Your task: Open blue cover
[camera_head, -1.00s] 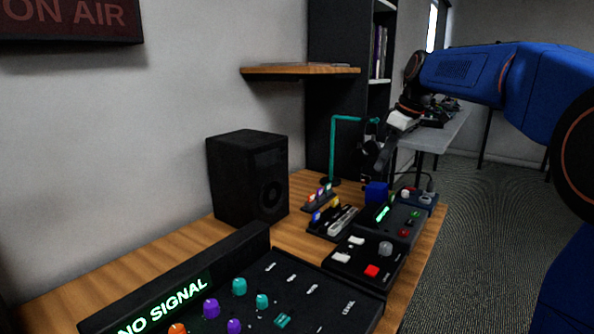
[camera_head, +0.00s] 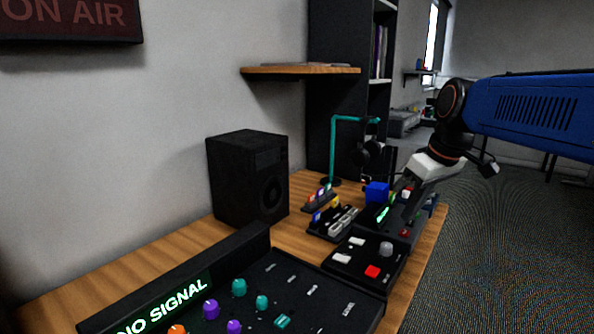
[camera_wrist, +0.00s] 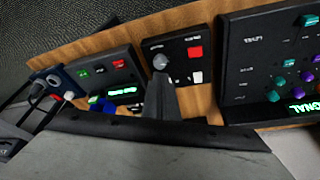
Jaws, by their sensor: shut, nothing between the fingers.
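The blue cover (camera_head: 377,192) looks like a small blue block at the back left of a black panel (camera_head: 404,219) with a green display, on the far part of the desk. It also shows in the wrist view (camera_wrist: 97,103), left of my fingers and partly cut off by my gripper body. It appears closed, but what is under it is hidden. My gripper (camera_head: 404,199) is shut and empty, pointing down over the right part of that panel, to the right of the cover and apart from it. In the wrist view its fingers (camera_wrist: 165,84) form one dark wedge.
A black box with a red button (camera_head: 372,271) and a grey knob stands in front of the panel. A mixer (camera_head: 300,290) with coloured knobs is nearer. A connector rack (camera_head: 335,225), a teal stand (camera_head: 333,150) and a speaker (camera_head: 245,175) stand to the left.

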